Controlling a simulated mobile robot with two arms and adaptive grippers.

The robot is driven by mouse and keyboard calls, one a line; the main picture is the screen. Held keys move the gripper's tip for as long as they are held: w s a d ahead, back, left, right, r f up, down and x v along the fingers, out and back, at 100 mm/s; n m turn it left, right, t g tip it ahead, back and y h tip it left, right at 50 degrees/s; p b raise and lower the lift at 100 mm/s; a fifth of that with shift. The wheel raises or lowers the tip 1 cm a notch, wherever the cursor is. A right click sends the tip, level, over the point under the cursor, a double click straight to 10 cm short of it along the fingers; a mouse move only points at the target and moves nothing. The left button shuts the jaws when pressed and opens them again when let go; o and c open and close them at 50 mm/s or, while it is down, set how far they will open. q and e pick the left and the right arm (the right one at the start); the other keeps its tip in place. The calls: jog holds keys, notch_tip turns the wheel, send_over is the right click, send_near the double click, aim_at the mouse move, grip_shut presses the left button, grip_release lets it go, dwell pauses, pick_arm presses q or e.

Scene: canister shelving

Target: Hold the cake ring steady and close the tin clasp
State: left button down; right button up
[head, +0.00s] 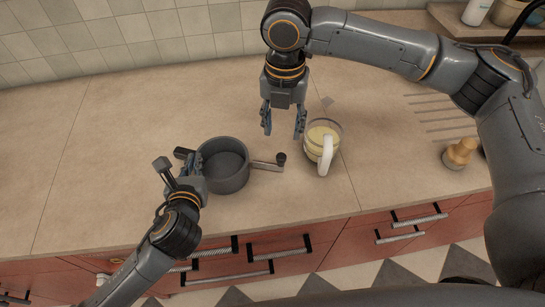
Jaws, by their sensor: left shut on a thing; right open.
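The cake ring (228,185) is a dark grey round tin standing upright on the beige counter. The clasp (266,164) is a bar with a dark knob at its end, sticking out from the ring's right side. It looks swung away from the wall. My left gripper (192,170) is shut on the cake ring at its left side; its fingers partly hide that wall. My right gripper (284,122) is open and empty, pointing down above the counter, behind the clasp and apart from it.
A glass cup with pale contents and a white handle (324,153) stands just right of my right gripper. A wooden-handled tool (459,153) stands further right, near counter grooves. A tiled wall bounds the back. The counter (90,150) left of the ring is clear.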

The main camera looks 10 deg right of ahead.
aim_at(282, 157)
notch_tip(282, 157, down, 11)
jog(key=shift+f, duration=0.15)
dwell(0.4)
jog(key=shift+c, duration=0.4)
grip_shut()
